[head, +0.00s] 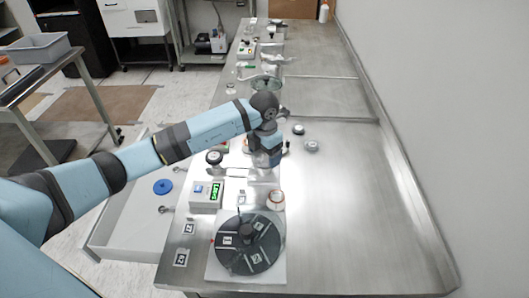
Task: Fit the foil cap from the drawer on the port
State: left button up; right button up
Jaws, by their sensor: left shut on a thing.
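My left gripper (265,168) points down over the metal bench (345,210), behind the black round plate. It is shut on a small pale thing at its fingertips, too small and too covered to make out for sure; it may be the foil cap. The open drawer (140,232) at the left holds a blue disc (162,186) and small metal parts (164,210). No foil cap is clear to see in it. I cannot tell which fitting is the port; my gripper and forearm hide part of the bench. My right gripper is not in view.
A box with a green display (206,194) stands beside a white and orange ring (276,200). The black round plate (249,244) lies on a pale sheet in front. Dark-topped fittings (214,157) (298,129) stand around my gripper. The bench's right side is clear, up to the wall.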

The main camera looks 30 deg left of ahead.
pick_arm(q)
jog(key=shift+f+b, duration=0.45)
jog(key=shift+f, duration=0.1)
dwell(1.0)
jog(key=o, duration=0.9)
notch_tip(320, 180, up, 14)
jog(key=shift+f+b, duration=0.1)
jog(key=shift+b, duration=0.25)
dwell(0.4)
